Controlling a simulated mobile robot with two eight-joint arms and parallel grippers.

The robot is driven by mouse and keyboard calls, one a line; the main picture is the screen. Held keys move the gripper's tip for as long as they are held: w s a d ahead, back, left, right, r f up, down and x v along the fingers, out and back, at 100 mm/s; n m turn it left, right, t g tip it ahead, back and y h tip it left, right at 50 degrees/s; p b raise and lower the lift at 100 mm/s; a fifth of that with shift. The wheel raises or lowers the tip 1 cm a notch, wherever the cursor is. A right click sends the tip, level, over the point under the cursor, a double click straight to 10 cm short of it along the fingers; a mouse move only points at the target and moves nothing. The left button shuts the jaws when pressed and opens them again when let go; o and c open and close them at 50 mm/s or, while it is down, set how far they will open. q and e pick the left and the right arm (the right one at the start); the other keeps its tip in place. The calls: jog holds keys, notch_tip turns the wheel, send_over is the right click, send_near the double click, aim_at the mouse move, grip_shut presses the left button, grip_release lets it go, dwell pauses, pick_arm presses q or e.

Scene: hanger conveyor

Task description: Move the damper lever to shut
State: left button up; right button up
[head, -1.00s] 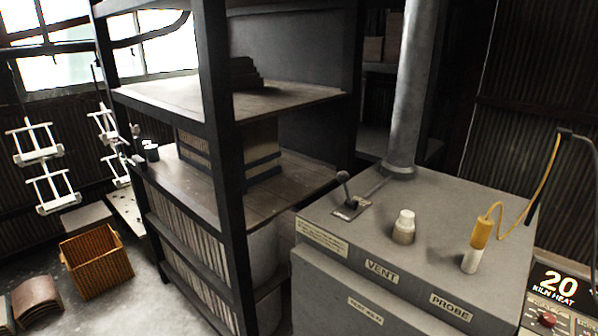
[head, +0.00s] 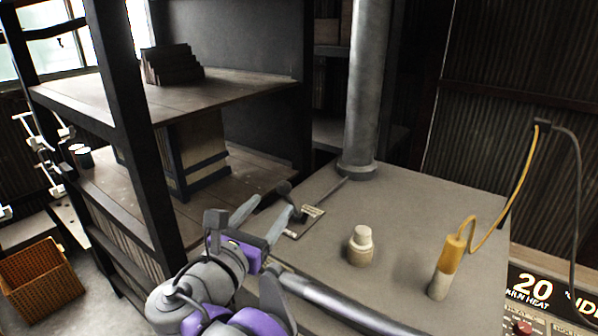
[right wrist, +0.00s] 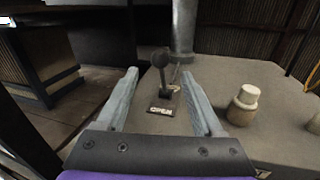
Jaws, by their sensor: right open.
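The damper lever (head: 284,188) is a dark stem with a round knob on the grey kiln top (head: 325,248), at its left side. In the right wrist view the lever (right wrist: 160,59) stands up from its slot, with a plate reading OPEN (right wrist: 161,111) at its near end. My right gripper (head: 268,207) is open and empty, just short of the lever. In the right wrist view the lever shows between the two fingertips (right wrist: 160,75), apart from both. The lever's base is partly hidden in the head view. My left gripper is not in view.
A pale vent plug (head: 360,246) stands right of the lever, and a yellow-white probe (head: 446,268) with a cable farther right. A metal flue pipe (head: 368,90) rises behind the lever. A dark shelf rack (head: 135,120) stands close on the left.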

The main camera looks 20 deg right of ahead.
aim_at(291, 200)
jog(key=x, duration=1)
jog(key=shift+w+d+p, duration=0.2)
jog(key=shift+w+p, duration=0.05)
jog(key=shift+p, duration=0.15)
jog(key=shift+r, duration=0.1)
grip_shut()
dwell(0.9)
